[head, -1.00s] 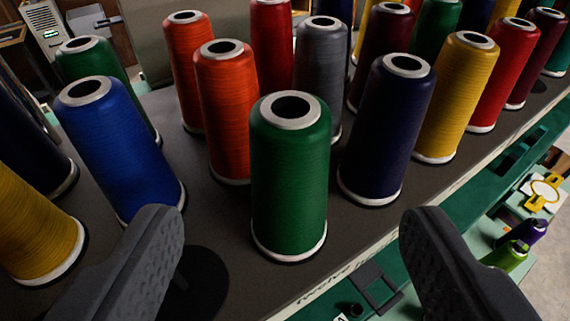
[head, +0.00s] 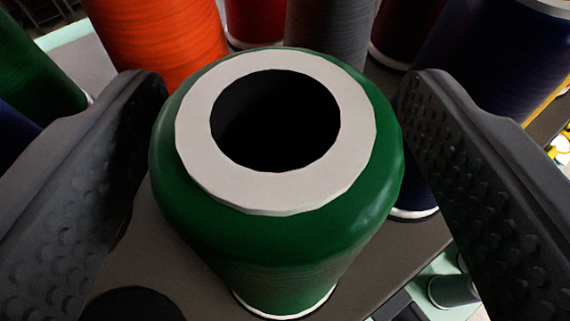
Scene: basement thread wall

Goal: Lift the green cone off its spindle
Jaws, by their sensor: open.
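The green cone (head: 285,245) stands upright in the middle of the view, with a pale ring (head: 195,150) around a dark hole at its top. No spindle can be made out in the dark hole. My gripper (head: 282,95) is open, with one black studded finger on the left side of the cone and the other on the right. The fingertips reach about the height of the cone's top. The cone stands between them, close to both; whether either finger touches it I cannot tell.
An orange cone (head: 160,40) stands close behind on the left, a grey cone (head: 330,35) behind, and a dark navy cone (head: 480,55) behind the right finger. A green cone (head: 35,75) stands at far left. Bare dark shelf (head: 150,255) shows at front left.

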